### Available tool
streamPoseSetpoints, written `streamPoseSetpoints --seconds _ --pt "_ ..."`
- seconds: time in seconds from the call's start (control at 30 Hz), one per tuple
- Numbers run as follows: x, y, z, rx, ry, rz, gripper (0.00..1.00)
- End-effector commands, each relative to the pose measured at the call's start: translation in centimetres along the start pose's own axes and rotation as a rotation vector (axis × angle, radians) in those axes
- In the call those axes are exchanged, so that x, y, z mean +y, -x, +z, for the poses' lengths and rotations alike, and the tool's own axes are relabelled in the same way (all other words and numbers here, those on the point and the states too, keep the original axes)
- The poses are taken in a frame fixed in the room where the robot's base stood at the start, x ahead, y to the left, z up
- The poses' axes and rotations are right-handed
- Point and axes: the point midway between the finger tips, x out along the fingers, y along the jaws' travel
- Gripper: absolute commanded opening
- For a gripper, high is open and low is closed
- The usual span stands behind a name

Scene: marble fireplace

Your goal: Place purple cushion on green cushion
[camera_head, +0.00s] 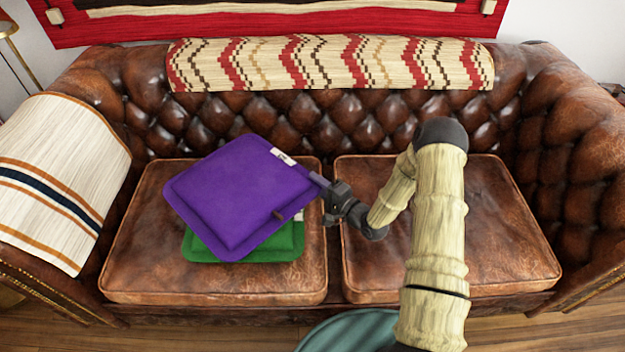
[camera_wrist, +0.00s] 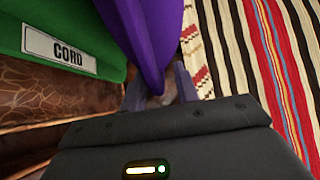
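The purple cushion (camera_head: 235,190) appears over the left seat of the sofa, turned at an angle, with a white label at its upper right edge. The green cushion (camera_head: 275,243) lies on that seat, mostly hidden behind the purple one; only its lower edge shows. I cannot tell whether the two touch. My gripper (camera_head: 318,190) is at the purple cushion's right edge. In the wrist view, the purple cushion (camera_wrist: 145,35) runs between the fingers of my gripper (camera_wrist: 160,88), which look closed on it. The green cushion (camera_wrist: 75,25), labelled "CORD", is left of it there.
The brown leather sofa has a bare right seat cushion (camera_head: 490,235). A striped blanket (camera_head: 65,170) covers the left armrest, and a zigzag blanket (camera_head: 330,63) hangs over the backrest. A red wall hanging (camera_head: 110,28) is behind. A teal round object (camera_head: 345,332) stands at the front.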

Motion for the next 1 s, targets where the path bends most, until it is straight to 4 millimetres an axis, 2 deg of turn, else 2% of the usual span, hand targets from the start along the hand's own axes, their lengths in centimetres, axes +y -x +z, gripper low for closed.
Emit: streamPoseSetpoints --seconds 0.3,0.5,0.63,1.0 --pt "-0.1 6.4 -0.1 0.004 -0.004 0.002 0.31" --pt "-0.1 9.3 0.0 0.002 -0.002 0.000 0.31" --pt "0.0 10.0 0.0 0.001 -0.002 0.000 0.31" --pt "0.0 9.9 0.0 0.000 -0.001 -0.001 0.31"
